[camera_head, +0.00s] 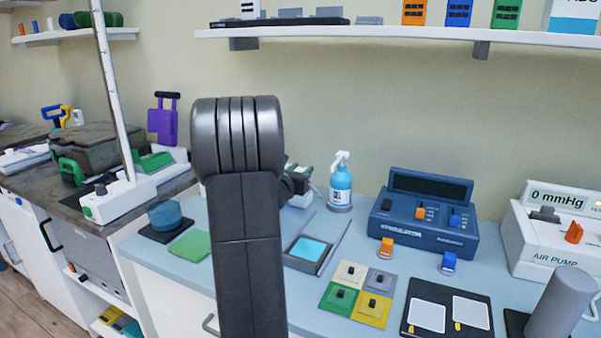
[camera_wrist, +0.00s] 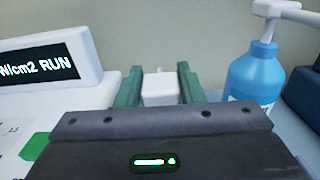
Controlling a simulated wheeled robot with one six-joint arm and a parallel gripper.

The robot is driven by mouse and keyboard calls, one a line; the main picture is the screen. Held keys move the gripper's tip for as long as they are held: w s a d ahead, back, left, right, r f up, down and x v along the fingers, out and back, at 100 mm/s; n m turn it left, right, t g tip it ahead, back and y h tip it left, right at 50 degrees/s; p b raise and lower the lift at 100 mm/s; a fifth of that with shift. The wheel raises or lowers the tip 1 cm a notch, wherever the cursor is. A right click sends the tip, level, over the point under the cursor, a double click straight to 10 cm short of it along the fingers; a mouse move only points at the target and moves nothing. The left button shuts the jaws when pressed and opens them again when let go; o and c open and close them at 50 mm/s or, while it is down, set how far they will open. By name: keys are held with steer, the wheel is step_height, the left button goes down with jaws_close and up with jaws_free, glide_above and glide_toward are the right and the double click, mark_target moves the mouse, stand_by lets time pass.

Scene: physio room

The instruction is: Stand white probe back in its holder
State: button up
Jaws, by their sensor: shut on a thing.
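In the wrist view the white probe (camera_wrist: 160,88) shows as a white block between the two green fingers of my gripper (camera_wrist: 159,84). My gripper is shut on it. The lower part of the probe is hidden behind the dark gripper body. In the head view my gripper is mostly hidden behind my arm, a little left of the blue spray bottle. I cannot make out the probe's holder in either view. A white unit with a "W/cm2 RUN" display (camera_wrist: 50,65) stands at left in the wrist view.
The spray bottle (camera_head: 340,183) stands close to the right of my gripper and also shows in the wrist view (camera_wrist: 256,75). A grey tray (camera_head: 327,262) lies nearer. A dark blue device (camera_head: 412,238) stands farther right. A shelf (camera_head: 390,27) runs above.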

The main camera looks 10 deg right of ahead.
steer(key=shift+f+b, duration=0.4)
steer(key=shift+b, duration=0.3)
stand_by(0.6)
steer(key=o, duration=1.1)
steer(key=shift+c, duration=0.2)
steer(key=shift+s, duration=0.1)
steer(key=b+v, duration=0.1)
steer(key=v, duration=1.2)
steer(key=shift+s+a, duration=0.25)
